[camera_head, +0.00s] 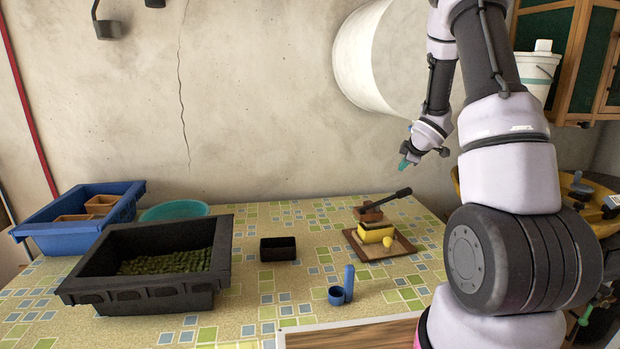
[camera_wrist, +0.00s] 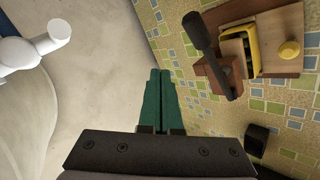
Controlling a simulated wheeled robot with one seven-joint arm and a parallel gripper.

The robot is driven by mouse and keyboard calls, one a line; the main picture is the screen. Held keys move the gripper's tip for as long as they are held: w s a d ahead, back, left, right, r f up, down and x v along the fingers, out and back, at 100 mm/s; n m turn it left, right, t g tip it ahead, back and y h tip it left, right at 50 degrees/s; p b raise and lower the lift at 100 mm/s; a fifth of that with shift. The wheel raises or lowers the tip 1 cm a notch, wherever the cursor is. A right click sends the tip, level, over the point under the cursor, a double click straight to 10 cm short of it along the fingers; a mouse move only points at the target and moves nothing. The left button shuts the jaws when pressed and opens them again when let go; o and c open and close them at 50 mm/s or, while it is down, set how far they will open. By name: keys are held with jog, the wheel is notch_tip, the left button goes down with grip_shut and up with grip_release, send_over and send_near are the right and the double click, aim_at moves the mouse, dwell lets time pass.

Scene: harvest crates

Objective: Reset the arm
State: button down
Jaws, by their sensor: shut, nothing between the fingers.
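My gripper (camera_head: 405,159) is raised above the back right of the tiled table in the head view, pointing down and left. In the wrist view my gripper (camera_wrist: 159,75) shows two green fingers pressed together with nothing between them. It touches nothing. Below it on the table are a small brown box with a black handle (camera_head: 370,212) and a yellow block (camera_head: 376,231) on a brown tray (camera_head: 408,246). The brown box also shows in the wrist view (camera_wrist: 224,76), to the right of the fingers.
A black crate (camera_head: 150,240) with green contents, a blue crate (camera_head: 65,238) and a teal bowl (camera_head: 175,210) stand at the left. A small black box (camera_head: 278,249) and a blue scoop (camera_head: 342,290) stand mid-table. A white bucket (camera_head: 536,72) is at upper right. The wall is behind.

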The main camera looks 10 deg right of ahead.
jog(key=s+a+r+m+h, duration=0.1)
jog(key=s+a+r+m, duration=0.2)
jog(key=s+r+m, duration=0.35)
jog(key=s+a+r+m+h, duration=0.1)
jog(key=s+a+r+m, duration=0.15)
jog(key=s+r, duration=0.7)
jog(key=s+a+r+m+g+y, duration=0.1)
jog(key=s+a+r+m, duration=0.3)
jog(key=s, duration=0.6)
jog(key=s+a+r+m+g+y, duration=0.1)
jog(key=s+a+r+m+y, duration=0.2)
jog(key=s+a, duration=0.6)
jog(key=shift+s+a+r+m+y, duration=0.3)
jog(key=shift+s+r+m, duration=0.1)
jog(key=shift+s, duration=0.55)
